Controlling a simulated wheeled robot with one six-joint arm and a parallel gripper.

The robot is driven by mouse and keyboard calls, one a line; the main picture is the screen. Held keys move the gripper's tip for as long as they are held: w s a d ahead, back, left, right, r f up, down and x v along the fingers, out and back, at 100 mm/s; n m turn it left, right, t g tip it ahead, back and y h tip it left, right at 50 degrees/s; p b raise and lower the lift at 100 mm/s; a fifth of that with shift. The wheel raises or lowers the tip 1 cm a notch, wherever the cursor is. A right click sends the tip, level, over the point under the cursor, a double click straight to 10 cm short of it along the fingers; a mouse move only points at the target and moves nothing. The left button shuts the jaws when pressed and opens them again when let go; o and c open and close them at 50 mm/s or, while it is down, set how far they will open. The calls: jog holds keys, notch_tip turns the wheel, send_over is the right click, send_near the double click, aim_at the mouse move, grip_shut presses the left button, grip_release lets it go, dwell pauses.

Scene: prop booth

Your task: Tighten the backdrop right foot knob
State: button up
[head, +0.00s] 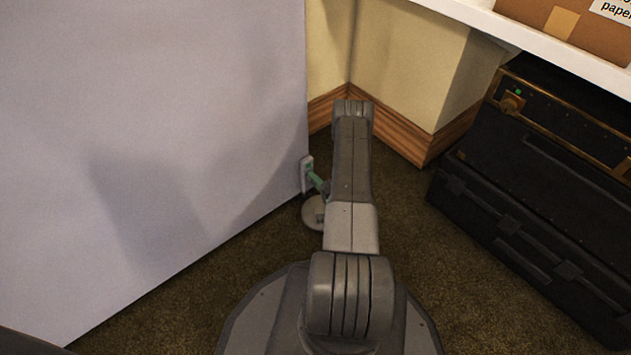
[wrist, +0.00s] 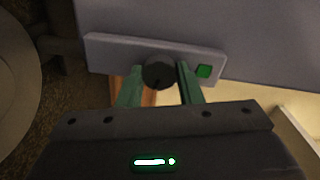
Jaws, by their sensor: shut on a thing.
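The backdrop (head: 170,130) is a large pale grey panel on the left in the head view. Its right foot plate (head: 306,172) is a small light plate at the panel's lower right edge. In the wrist view the plate (wrist: 110,52) carries a round black knob (wrist: 159,75) and a green square (wrist: 204,71) to the right of it. My gripper (wrist: 160,84) has its two green fingers on either side of the knob, shut on it. In the head view my gripper (head: 317,181) reaches the plate from the right, and the knob is hidden.
Black cases (head: 530,215) are stacked at the right under a white shelf (head: 480,18). A wooden skirting board (head: 400,137) runs along the wall corner behind my arm.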

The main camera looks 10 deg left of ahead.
jog(key=shift+m, duration=0.8)
jog(key=o, duration=1)
jog(key=shift+d, duration=0.1)
jog(key=p+v, duration=0.4)
jog(key=v, duration=0.9)
jog(key=shift+s+d, duration=0.15)
jog(key=shift+d, duration=0.15)
jog(key=b+x, duration=0.4)
jog(key=x, duration=1)
jog(key=shift+s, duration=0.1)
